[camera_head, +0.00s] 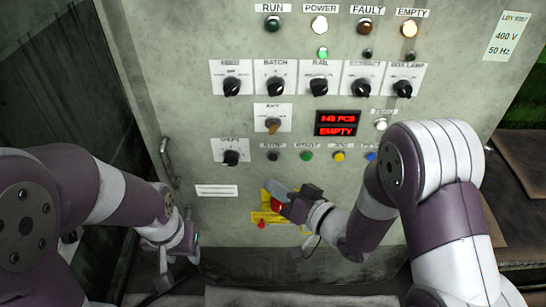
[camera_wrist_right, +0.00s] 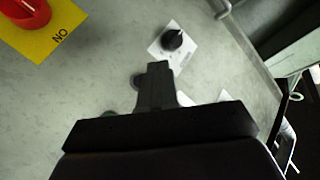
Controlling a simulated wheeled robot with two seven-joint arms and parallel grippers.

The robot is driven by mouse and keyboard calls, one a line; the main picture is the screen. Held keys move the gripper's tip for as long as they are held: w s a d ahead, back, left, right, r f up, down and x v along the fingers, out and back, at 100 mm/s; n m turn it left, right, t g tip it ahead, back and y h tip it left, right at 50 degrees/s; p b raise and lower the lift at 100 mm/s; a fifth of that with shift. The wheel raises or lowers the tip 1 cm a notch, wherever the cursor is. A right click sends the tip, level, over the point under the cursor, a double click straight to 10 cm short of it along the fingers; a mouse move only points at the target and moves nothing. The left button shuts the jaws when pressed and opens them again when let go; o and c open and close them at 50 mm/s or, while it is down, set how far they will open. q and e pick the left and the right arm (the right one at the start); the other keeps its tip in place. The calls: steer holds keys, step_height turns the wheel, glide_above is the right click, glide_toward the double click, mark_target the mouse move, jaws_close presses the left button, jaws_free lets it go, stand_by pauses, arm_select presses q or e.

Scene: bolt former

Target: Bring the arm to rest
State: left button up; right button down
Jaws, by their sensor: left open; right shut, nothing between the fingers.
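My right arm reaches in from the right in the head view. Its gripper (camera_head: 275,188) is shut and empty, in front of the lower panel and overlapping the red rotary switch (camera_head: 277,206) on its yellow plate. In the right wrist view the closed fingers (camera_wrist_right: 155,75) point toward a black knob (camera_wrist_right: 172,40) on a white plate. The red switch (camera_wrist_right: 22,12) there is at the upper left, apart from the fingers. My left gripper (camera_head: 165,262) is open and empty, low in front of the cabinet's left side; its fingertips are hard to make out.
The grey cabinet panel carries several black knobs, a key switch (camera_head: 272,125), small buttons and a red display (camera_head: 337,123) reading "EMPTY". The POWER lamp (camera_head: 319,24) and EMPTY lamp (camera_head: 409,29) are lit. A handle (camera_head: 168,160) sticks out at the left edge. Cardboard (camera_head: 525,160) lies at right.

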stand_by(0.6)
steer(key=s+d+f+g+h, duration=0.4)
steer(key=d+f+h, duration=0.1)
steer(key=d, duration=0.2)
steer(key=s+d+f+g+h, duration=0.3)
steer(key=d+f+h, duration=0.2)
steer(key=d+h, duration=0.15)
steer(key=s+d+r+g, duration=0.3)
steer(key=s+g, duration=0.1)
steer(key=s, duration=0.3)
step_height(320, 180, up, 17)
steer(key=m+p, duration=0.1)
steer(key=p, duration=1.3)
steer(key=shift+w+d+t, duration=0.25)
steer(key=shift+d+t, duration=0.15)
steer(key=shift+r, duration=0.1)
